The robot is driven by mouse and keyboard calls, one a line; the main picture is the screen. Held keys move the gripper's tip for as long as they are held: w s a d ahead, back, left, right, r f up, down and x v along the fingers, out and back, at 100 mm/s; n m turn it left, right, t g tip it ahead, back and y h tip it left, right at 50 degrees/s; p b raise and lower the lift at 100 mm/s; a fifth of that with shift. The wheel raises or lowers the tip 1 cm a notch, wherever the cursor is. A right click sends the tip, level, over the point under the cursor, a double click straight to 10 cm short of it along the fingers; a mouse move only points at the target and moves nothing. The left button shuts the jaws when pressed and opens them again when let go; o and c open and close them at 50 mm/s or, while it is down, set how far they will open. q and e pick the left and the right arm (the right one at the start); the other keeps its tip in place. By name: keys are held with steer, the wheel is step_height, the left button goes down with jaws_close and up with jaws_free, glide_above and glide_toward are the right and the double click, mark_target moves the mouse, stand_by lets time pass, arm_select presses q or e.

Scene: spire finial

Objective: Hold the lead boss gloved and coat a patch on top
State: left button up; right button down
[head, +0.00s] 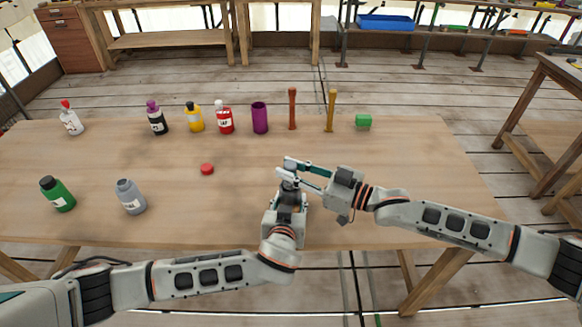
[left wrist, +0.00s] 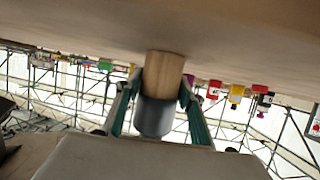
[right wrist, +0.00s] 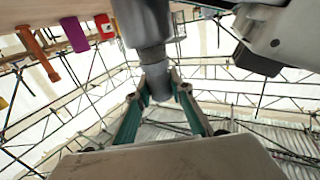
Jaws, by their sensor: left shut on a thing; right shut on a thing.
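The lead boss appears as a dark grey cylinder joined to a pale wooden section in the left wrist view (left wrist: 155,118). My left gripper (head: 287,193) stands near the front edge of the table, its teal fingers around the boss where wood meets grey. I cannot tell whether this is one piece with the boss. In the head view the grippers hide the held things.
A green bottle (head: 57,194), grey bottle (head: 130,196) and red disc (head: 207,169) are left of my grippers.

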steer(key=shift+s, duration=0.6)
steer(key=shift+w, duration=0.15)
steer(key=shift+w, duration=1)
steer(key=shift+s+f, duration=0.15)
steer(key=shift+s, duration=1)
steer(key=shift+w, duration=0.1)
steer(key=shift+w, duration=1)
steer(key=shift+s, duration=0.5)
steer(key=shift+r, duration=0.2)
